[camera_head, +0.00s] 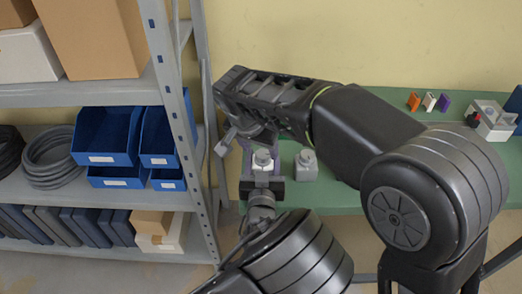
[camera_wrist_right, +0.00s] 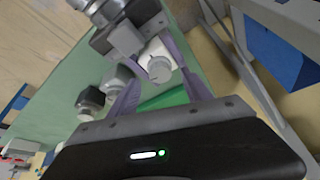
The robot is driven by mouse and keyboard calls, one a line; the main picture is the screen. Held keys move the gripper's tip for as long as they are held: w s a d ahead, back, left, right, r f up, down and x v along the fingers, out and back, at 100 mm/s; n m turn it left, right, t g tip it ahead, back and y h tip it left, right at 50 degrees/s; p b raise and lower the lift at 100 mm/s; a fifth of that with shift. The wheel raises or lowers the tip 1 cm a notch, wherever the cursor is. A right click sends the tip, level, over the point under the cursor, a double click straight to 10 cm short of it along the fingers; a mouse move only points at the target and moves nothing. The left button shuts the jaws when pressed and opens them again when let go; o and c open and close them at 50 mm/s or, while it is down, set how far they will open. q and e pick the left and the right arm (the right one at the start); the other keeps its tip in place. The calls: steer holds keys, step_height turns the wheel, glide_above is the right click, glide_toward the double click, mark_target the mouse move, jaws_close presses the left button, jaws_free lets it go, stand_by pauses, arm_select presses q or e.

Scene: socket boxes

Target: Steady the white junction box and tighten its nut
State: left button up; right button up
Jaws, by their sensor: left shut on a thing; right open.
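The white junction box (camera_head: 263,165) stands on the green bench in the head view, with a round nut (camera_head: 262,154) on its top. It shows in the right wrist view too (camera_wrist_right: 150,50), with the round nut (camera_wrist_right: 160,69) facing the camera. My left gripper (camera_head: 262,186) is shut on the white box from the near side. My right gripper (camera_wrist_right: 151,60) is open, its purple fingers spread on either side of the white box and nut. I cannot tell whether they touch it. In the head view my right arm hides part of the bench.
A grey box (camera_head: 306,163) stands just right of the white box. Small orange (camera_head: 413,102), white (camera_head: 429,102) and purple (camera_head: 445,103) pieces and a pale divided tray (camera_head: 493,124) are at the bench's right. A metal shelf with blue bins (camera_head: 105,135) stands close on the left.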

steer(key=v, duration=0.9)
steer(key=shift+s+r, duration=0.15)
steer(key=shift+r, duration=0.05)
steer(key=w+d+f+n+g+y, duration=0.2)
steer(key=w+d+n+y, duration=0.15)
steer(key=d, duration=0.75)
steer(key=a+n, duration=0.1)
steer(key=n, duration=0.3)
steer(key=a+r+n+y, duration=0.1)
steer(key=n, duration=0.4)
steer(key=a+r+n+y, duration=0.1)
steer(key=n, duration=0.4)
steer(key=shift+s+a+n+y, duration=0.2)
steer(key=shift+a+n+y, duration=0.05)
